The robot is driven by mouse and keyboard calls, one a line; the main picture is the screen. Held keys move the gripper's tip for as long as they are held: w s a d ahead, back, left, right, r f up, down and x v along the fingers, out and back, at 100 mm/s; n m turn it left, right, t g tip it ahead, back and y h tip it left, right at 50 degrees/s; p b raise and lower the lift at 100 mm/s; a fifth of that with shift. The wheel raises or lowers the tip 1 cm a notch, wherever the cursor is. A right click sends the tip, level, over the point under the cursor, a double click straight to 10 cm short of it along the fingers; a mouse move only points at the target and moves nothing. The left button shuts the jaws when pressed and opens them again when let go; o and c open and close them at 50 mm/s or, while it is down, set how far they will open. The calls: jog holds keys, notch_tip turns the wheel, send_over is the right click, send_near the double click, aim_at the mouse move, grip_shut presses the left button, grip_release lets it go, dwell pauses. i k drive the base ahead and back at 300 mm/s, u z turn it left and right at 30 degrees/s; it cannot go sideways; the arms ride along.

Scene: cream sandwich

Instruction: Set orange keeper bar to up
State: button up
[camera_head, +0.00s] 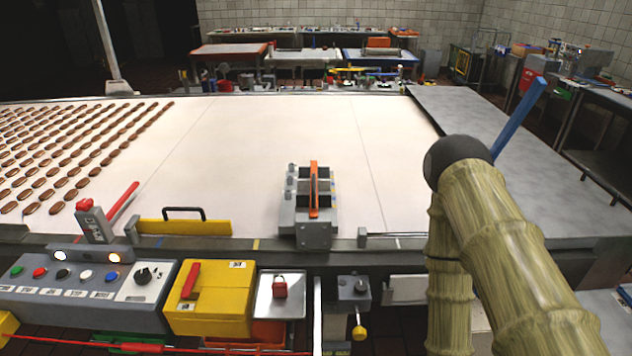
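The orange keeper bar (314,188) is a narrow orange strip on a grey block-like fixture (318,236) at the near edge of the belt, in the middle of the head view. The bar looks upright or lengthwise over the fixture's dark slots; from this angle I cannot tell its exact setting. My arm stands at the right, well apart from the bar. My gripper does not show, and nothing of mine touches the bar.
A yellow guard (185,227) with a black handle and a red lever (122,201) lie left of the fixture. A blue bar (519,118) rises at right.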

aim_at(313, 212)
jog(key=z, duration=2.15)
jog(key=k, duration=1.15)
jog(key=u, duration=1.65)
jog(key=i, duration=0.65)
